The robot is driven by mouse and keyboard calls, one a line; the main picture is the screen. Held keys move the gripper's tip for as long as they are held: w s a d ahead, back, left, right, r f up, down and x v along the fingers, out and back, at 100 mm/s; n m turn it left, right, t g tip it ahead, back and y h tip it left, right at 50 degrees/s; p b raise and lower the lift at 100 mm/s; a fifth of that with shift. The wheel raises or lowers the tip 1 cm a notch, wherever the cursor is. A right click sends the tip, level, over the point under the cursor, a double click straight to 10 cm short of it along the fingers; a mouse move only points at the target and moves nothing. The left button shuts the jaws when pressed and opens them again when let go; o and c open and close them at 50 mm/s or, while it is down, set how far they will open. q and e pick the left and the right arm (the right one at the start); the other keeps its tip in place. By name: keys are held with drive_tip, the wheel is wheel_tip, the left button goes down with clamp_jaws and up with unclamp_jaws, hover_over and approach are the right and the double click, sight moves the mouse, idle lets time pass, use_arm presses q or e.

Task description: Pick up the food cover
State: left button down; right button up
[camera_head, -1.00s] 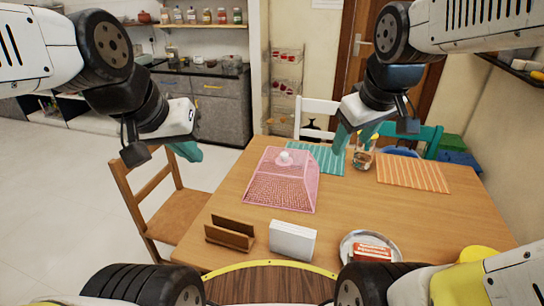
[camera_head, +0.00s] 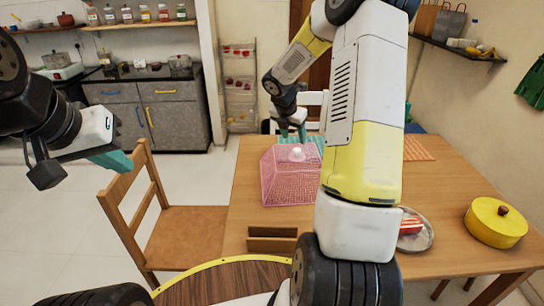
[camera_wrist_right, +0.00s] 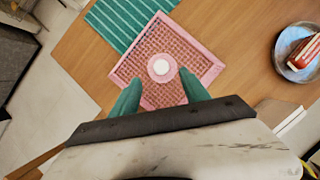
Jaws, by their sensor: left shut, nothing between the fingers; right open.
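The food cover (camera_head: 290,182) is a pink mesh dome with sloping sides and a white knob on top. It stands on the wooden table in the head view. In the right wrist view the food cover (camera_wrist_right: 139,72) is seen from above, its white knob ahead of and between the fingertips. My right gripper (camera_head: 292,134) is at the far side of the cover, above it; its open green fingers also show in the right wrist view (camera_wrist_right: 162,90). I cannot tell whether they touch it. My left gripper (camera_head: 118,162) is shut and empty, left of the table above the chair.
A teal striped mat (camera_wrist_right: 128,22) lies beside the cover. A brown holder (camera_head: 272,240) stands near the table's front edge. A metal plate (camera_head: 418,232) with a red item and a yellow pot (camera_head: 496,222) are at the right. A wooden chair (camera_head: 190,230) stands left of the table.

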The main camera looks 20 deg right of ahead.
sight(297, 150)
drive_tip(key=x, duration=0.7)
drive_tip(key=shift+d+f, duration=0.1)
drive_tip(key=shift+f, duration=0.3)
clamp_jaws()
idle(1.0)
